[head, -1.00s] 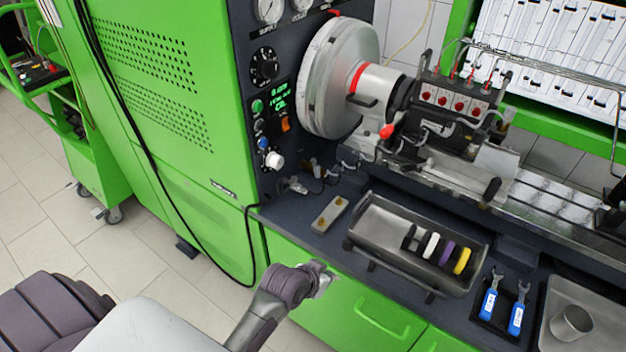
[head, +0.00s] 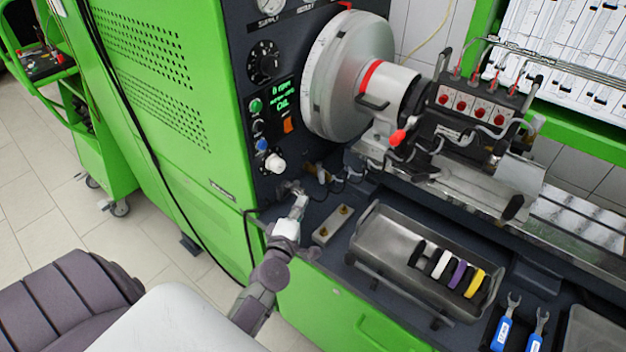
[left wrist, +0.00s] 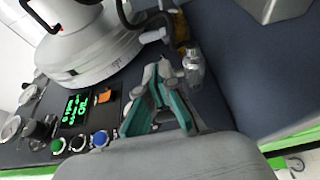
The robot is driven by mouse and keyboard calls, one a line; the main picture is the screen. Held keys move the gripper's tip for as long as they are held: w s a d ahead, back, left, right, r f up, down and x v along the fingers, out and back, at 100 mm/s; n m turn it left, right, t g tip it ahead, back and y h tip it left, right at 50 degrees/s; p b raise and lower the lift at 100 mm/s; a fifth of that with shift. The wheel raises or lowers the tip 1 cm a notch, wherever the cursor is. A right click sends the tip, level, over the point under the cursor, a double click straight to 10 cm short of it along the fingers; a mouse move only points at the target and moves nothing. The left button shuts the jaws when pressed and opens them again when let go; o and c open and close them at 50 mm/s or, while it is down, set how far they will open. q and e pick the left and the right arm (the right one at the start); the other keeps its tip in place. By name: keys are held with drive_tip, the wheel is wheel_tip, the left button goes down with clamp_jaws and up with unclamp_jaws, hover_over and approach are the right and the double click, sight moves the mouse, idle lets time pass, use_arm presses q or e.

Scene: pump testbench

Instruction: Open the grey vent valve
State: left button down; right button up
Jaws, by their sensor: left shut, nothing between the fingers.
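The grey vent valve (head: 290,187) is a small metallic fitting low on the dark front of the test bench, below the white knob. In the left wrist view a grey metal fitting (left wrist: 193,68), which looks like this valve, stands just right of the fingers. My left gripper (head: 300,201) is right by the valve in the head view and partly overlaps it. In the left wrist view its teal-padded fingers (left wrist: 160,76) are shut with nothing held. I cannot tell whether they touch the valve. My right gripper is not in view.
A white knob (head: 275,163) and several buttons sit above the valve. A small metal block (head: 334,224) lies to the right, then a metal tray (head: 385,228) with coloured rings. Dark hoses run near the valve. A large round drum (head: 335,80) stands above.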

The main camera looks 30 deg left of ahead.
sight(310, 193)
use_arm(q)
drive_tip(key=shift+w+a+r, duration=0.2)
drive_tip(key=shift+w+r, duration=0.3)
drive_tip(key=shift+w, duration=0.2)
drive_tip(key=x, duration=0.2)
drive_tip(key=shift+w+a+r, duration=0.1)
drive_tip(key=shift+w, duration=0.25)
drive_tip(key=x, duration=0.3)
drive_tip(key=shift+f, duration=0.25)
drive_tip(key=shift+w+a, duration=0.1)
drive_tip(key=shift+w, duration=0.3)
drive_tip(key=shift+w+r, duration=0.1)
drive_tip(key=shift+w, duration=0.05)
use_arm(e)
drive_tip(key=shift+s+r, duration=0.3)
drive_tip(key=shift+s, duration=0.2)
use_arm(q)
drive_tip(key=shift+p, duration=0.3)
